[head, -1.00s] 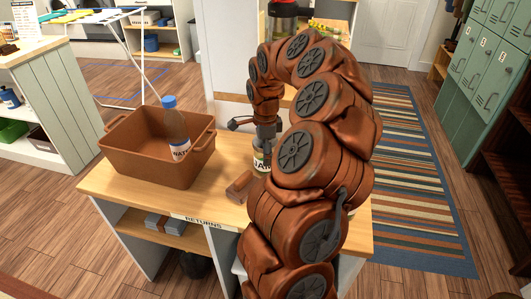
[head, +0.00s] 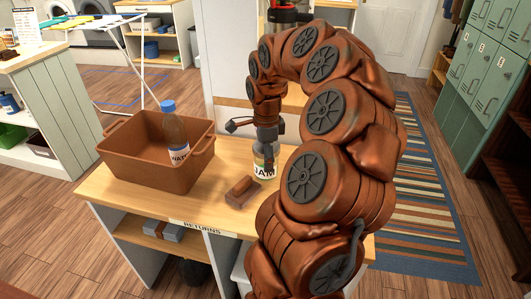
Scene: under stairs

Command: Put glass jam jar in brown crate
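The glass jam jar (head: 264,172), with a white label reading JAM, stands on the wooden counter right of the crate. The brown crate (head: 140,172) sits at the counter's left and holds a clear bottle (head: 176,135) with a blue cap. My gripper (head: 267,152) points down at the top of the jar, with dark finger parts in front of its upper portion. The jar's top and the far side of the gripper are hidden, so I cannot tell whether the fingers grip the jar.
A small brown block-like item (head: 242,191) lies on the counter (head: 205,206) just left of the jar, between it and the crate. My arm covers the counter's right part. A striped rug (head: 425,215) lies on the floor at the right, by green lockers (head: 488,75).

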